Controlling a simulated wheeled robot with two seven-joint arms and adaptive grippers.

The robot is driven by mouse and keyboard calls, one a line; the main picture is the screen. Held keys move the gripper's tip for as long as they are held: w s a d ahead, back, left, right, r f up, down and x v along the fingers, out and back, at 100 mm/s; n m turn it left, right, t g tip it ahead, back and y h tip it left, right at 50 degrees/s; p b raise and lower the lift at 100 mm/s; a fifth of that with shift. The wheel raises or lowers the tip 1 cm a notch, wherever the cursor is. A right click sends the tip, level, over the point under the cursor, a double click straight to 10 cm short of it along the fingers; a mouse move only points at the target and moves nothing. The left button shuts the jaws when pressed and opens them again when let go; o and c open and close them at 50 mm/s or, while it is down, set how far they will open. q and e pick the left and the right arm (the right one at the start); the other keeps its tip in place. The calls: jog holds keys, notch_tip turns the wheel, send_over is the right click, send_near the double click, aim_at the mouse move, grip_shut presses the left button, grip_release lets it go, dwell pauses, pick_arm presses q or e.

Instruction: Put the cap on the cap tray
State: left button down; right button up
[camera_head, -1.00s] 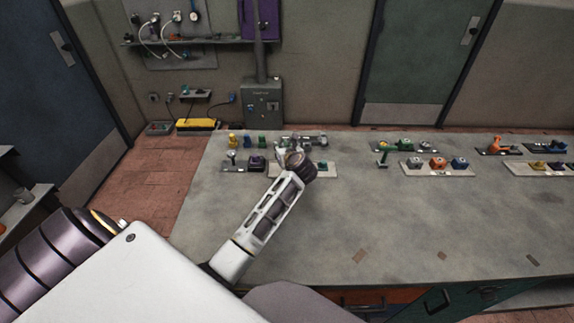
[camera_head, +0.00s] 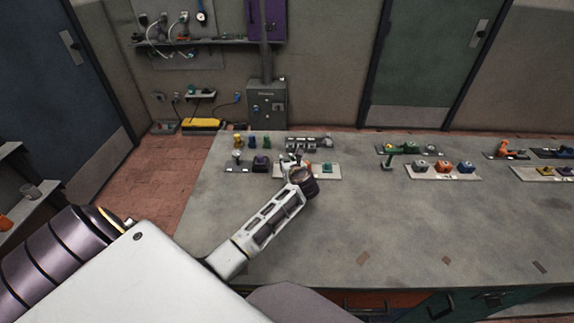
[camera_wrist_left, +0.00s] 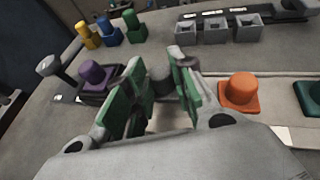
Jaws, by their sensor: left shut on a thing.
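My left gripper (camera_head: 296,163) is over the left part of a pale tray (camera_head: 336,177) on the bench. In the left wrist view its green-padded fingers (camera_wrist_left: 160,85) are shut on a grey object (camera_wrist_left: 161,79), mostly hidden between the pads; I cannot tell its full shape. An orange cap (camera_wrist_left: 238,92) with a square base is on the pale tray, right of the fingers. A teal cap (camera_wrist_left: 311,98) is farther right on it. A purple cap (camera_wrist_left: 93,75) sits in a dark holder to the left. Which tray is the cap tray is not clear. My right gripper is not in view.
Yellow (camera_wrist_left: 87,34), blue (camera_wrist_left: 108,30) and green (camera_wrist_left: 134,26) pieces stand behind. A row of grey open boxes (camera_wrist_left: 216,30) is at the back. Another tray (camera_head: 443,174) with several caps stands to the right.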

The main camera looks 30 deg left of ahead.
pick_arm(q)
jog(key=shift+f, duration=0.75)
jog(key=c, duration=1.7)
grip_release()
jog(key=o, duration=0.5)
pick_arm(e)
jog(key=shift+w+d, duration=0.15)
